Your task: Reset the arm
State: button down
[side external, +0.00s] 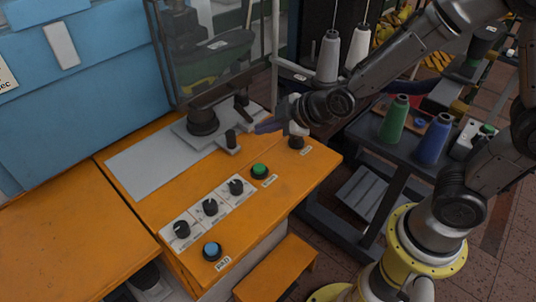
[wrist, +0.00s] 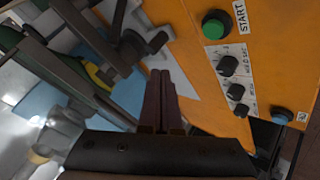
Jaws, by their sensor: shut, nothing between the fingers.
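My gripper (side external: 262,128) hangs in the air over the back right part of the orange machine bench (side external: 130,195). It points left, beside the clamp post on the grey plate (side external: 140,168). In the wrist view the two dark fingers of my gripper (wrist: 162,74) lie together with nothing between them. My arm reaches in from the upper right. Whether the fingertips touch the metal parts behind them cannot be told.
The bench bears a green button (side external: 260,171), several black knobs (side external: 210,207) and a blue button (side external: 212,250). A clear guard (side external: 215,45) stands behind the plate. Right of the bench, a dark cart (side external: 365,140) holds green and blue thread cones.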

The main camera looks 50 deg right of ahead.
jog(key=s+d+r+m+t+h, duration=0.1)
jog(key=s+d+r+m, duration=0.2)
jog(key=r, duration=0.4)
jog(key=s+d+r+m, duration=0.1)
jog(key=s+d+r, duration=0.2)
jog(key=s+r, duration=0.3)
jog(key=s+d+f+m+g, duration=0.2)
jog(key=s+m+g, duration=0.3)
jog(key=s, duration=0.9)
jog(key=shift+s+d+f+m+h, duration=0.15)
jog(key=shift+s+f+m+h, duration=0.25)
jog(key=shift+f+m, duration=0.45)
jog(key=shift+r, duration=0.2)
